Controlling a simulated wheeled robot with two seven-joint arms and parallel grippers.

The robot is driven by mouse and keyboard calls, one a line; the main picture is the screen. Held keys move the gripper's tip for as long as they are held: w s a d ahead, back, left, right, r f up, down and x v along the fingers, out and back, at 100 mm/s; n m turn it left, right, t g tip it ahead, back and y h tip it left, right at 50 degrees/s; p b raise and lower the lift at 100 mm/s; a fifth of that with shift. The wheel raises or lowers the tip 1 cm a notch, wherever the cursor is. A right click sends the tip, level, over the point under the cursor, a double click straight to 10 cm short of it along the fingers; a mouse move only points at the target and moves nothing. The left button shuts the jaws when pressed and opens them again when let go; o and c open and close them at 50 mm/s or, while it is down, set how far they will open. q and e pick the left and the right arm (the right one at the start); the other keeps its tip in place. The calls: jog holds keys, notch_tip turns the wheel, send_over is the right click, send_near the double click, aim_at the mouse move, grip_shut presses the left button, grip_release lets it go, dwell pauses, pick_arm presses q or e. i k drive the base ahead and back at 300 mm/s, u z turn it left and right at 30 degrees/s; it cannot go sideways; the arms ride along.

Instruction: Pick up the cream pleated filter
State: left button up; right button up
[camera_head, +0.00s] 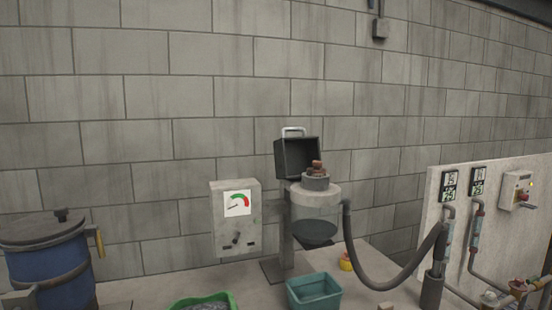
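I cannot make out a cream pleated filter in the head view. A filter-housing-like machine stands against the wall, with a pale round body (316,195) and an open dark square lid (297,158) with a light handle. On the body sits a grey ring-shaped piece (315,183) with small brown lumps (317,168) on top. Whether a filter is inside is hidden. Neither of my grippers shows in the view.
A grey gauge box (225,243) stands left of the machine. A teal bin (314,292) and a green tub (228,300) are in front. A dark hose (376,285) runs right to a pipe panel (437,190). A blue drum (50,270) stands far left.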

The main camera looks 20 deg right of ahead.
aim_at(316, 171)
jog(key=u, duration=0.05)
jog(key=k, duration=0.45)
jog(key=z, duration=0.95)
jog(key=i, duration=1.3)
jog(key=u, duration=0.55)
